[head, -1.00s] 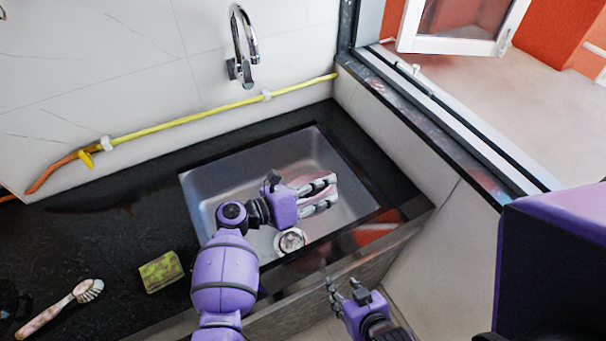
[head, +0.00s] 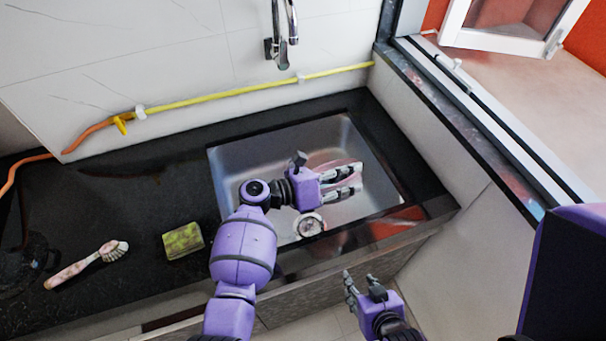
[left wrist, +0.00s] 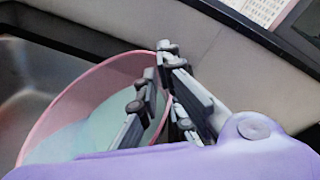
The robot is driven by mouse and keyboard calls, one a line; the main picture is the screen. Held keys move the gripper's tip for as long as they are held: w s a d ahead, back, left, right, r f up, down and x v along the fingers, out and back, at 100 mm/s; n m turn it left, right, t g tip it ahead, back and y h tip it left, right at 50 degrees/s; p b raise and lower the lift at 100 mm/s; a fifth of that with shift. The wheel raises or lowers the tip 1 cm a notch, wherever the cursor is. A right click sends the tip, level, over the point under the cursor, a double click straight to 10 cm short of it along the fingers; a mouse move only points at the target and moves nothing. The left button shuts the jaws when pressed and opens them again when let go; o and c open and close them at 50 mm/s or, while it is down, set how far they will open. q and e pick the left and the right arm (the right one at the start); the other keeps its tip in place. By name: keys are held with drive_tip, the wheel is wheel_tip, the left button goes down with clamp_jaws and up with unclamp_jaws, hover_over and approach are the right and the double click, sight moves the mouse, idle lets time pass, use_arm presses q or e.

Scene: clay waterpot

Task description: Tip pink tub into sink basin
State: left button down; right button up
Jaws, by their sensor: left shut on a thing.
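The pink tub (left wrist: 72,92) shows in the left wrist view as a pink rim around a pale blue-green inside. It is tilted, over or in the steel sink basin (head: 238,165). My left gripper (left wrist: 165,112) is shut on the tub's rim, one finger on the inner side. In the head view the left gripper (head: 357,180) is over the basin and hides most of the tub; only a thin pinkish edge (head: 330,159) shows. Whether the tub touches the basin floor I cannot tell. My right gripper (head: 361,278) is open and empty, in front of the counter.
A metal tap (head: 284,35) is on the wall behind the basin. A yellow hose (head: 220,93) runs along the wall. A sponge (head: 183,240) and a brush (head: 88,264) lie on the dark counter (head: 110,205) at left. A round drain (head: 309,225) is at the basin's front.

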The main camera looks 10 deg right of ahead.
use_arm(q)
drive_tip(key=shift+w+a+r, duration=0.1)
drive_tip(key=shift+w+a+r+n+h, duration=0.35)
drive_tip(key=shift+w+r+n+h, duration=0.05)
drive_tip(key=shift+n, duration=0.2)
idle(0.5)
idle(0.7)
drive_tip(key=shift+w+a+r+n+h, duration=0.35)
drive_tip(key=shift+w+a+n, duration=0.15)
drive_tip(key=shift+n, duration=0.1)
drive_tip(key=shift+w+r, duration=0.1)
idle(0.6)
drive_tip(key=shift+w+a+r+n+h, duration=0.4)
drive_tip(key=shift+w+a+n, duration=0.1)
drive_tip(key=shift+n, duration=0.1)
